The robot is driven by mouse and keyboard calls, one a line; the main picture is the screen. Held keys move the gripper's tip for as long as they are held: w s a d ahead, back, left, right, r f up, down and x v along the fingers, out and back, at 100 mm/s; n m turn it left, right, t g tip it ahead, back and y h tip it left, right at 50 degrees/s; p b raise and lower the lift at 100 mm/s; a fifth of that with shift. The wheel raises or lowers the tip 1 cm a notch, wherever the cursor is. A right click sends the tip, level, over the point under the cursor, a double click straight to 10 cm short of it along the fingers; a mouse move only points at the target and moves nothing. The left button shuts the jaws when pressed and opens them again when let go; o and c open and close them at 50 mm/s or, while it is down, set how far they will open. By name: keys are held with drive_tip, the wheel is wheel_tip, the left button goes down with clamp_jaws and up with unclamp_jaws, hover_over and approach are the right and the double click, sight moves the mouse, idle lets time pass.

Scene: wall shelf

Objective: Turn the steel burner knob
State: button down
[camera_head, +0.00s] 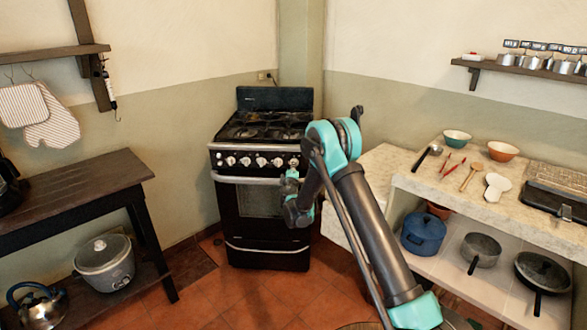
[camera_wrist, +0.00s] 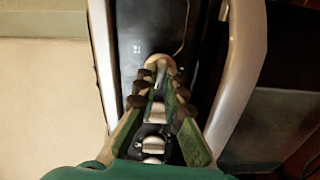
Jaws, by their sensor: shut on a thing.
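The steel burner knobs sit in a row along the front panel of a black stove (camera_head: 262,205) in the head view. One steel knob (camera_wrist: 160,62) shows between my fingertips in the wrist view. My gripper (camera_wrist: 158,76) is shut on it, with a dark pad on either side. Its fingers partly cover the knob, so its exact angle is hard to read. In the head view my gripper (camera_head: 291,178) is at the right end of the stove front, and my arm hides part of that side.
A silver oven handle (camera_head: 250,180) runs just below the knobs. A dark table (camera_head: 75,190) stands left, and a stone counter (camera_head: 400,180) with bowls and utensils stands right. Tiled floor (camera_head: 205,295) is clear before the stove.

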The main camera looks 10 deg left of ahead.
idle(0.3)
drive_tip(key=c, duration=1.6)
unclamp_jaws()
drive_tip(key=shift+s, duration=0.15)
drive_tip(key=s, duration=1.1)
drive_tip(key=shift+s+d, duration=0.3)
drive_tip(key=shift+s, duration=0.1)
clamp_jaws()
